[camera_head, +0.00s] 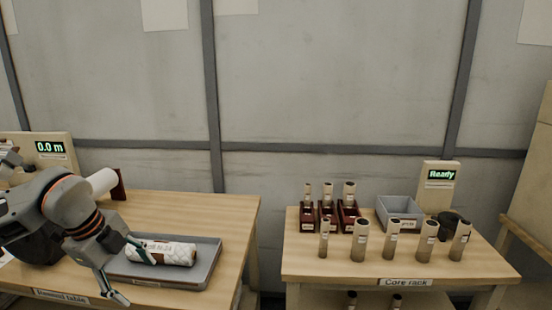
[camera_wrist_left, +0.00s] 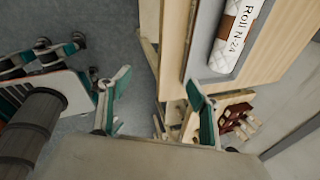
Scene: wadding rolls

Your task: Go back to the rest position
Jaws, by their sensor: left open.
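My left gripper (camera_head: 130,272) is open at the front of the rewind table (camera_head: 150,205), beside the grey tray (camera_head: 207,268). Its spread fingers also show empty in the left wrist view (camera_wrist_left: 158,80). A white quilted roll with a brown band (camera_head: 177,254) lies in the tray, with part of its left end behind a finger. The same roll, labelled "Roll N-24", shows in the left wrist view (camera_wrist_left: 234,35), apart from the fingers.
A display reading "0.0 m" (camera_head: 50,148) and a white cylinder (camera_head: 102,182) stand behind my left arm. The core rack table (camera_head: 300,262) at right holds several upright cores, a grey bin (camera_head: 400,210) and a "Ready" display (camera_head: 441,175). A gap separates the tables.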

